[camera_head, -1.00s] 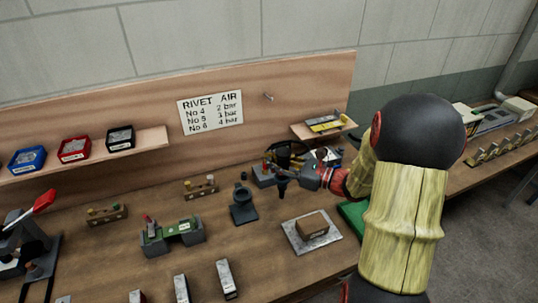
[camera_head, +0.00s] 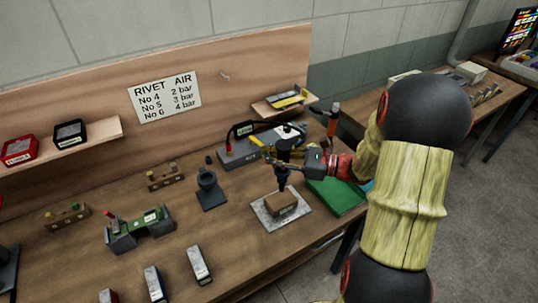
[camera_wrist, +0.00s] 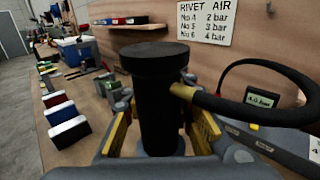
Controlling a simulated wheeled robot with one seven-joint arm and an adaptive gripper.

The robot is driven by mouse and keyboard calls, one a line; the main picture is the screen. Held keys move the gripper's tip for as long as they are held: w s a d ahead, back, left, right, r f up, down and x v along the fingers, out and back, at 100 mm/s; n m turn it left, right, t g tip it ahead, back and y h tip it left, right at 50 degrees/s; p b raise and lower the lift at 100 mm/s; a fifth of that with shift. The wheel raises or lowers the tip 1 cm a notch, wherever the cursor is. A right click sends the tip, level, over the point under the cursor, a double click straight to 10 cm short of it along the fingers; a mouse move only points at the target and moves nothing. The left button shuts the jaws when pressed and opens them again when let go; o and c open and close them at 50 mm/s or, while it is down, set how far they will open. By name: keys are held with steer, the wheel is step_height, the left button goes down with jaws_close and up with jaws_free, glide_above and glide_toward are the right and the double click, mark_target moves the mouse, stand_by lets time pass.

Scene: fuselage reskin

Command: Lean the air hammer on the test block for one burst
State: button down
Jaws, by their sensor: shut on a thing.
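The air hammer (camera_head: 282,163) is a dark upright tool with a black hose at its top. My gripper (camera_head: 312,163) is shut on it. In the wrist view the hammer's black body (camera_wrist: 158,100) stands between the yellow-sided fingers, its hose curving off to the right. The test block (camera_head: 282,204) is a small brown block on a grey metal plate (camera_head: 262,218). The hammer's lower tip points down just above the block or on it; I cannot tell whether they touch.
A grey regulator box (camera_head: 238,155) with a green display stands behind, also seen in the wrist view (camera_wrist: 262,97). A dark cup-like stand (camera_head: 210,188) is to the left. The rivet air sign (camera_head: 165,96) hangs behind.

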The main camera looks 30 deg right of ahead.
steer(key=shift+r+p, duration=0.15)
steer(key=shift+p, duration=0.2)
steer(key=shift+f+b, duration=0.75)
steer(key=shift+f, duration=1.2)
steer(key=shift+f+p, duration=0.7)
steer(key=shift+p, duration=0.25)
stand_by(2.4)
step_height(320, 180, up, 6)
steer(key=p, duration=0.6)
steer(key=shift+r, duration=0.2)
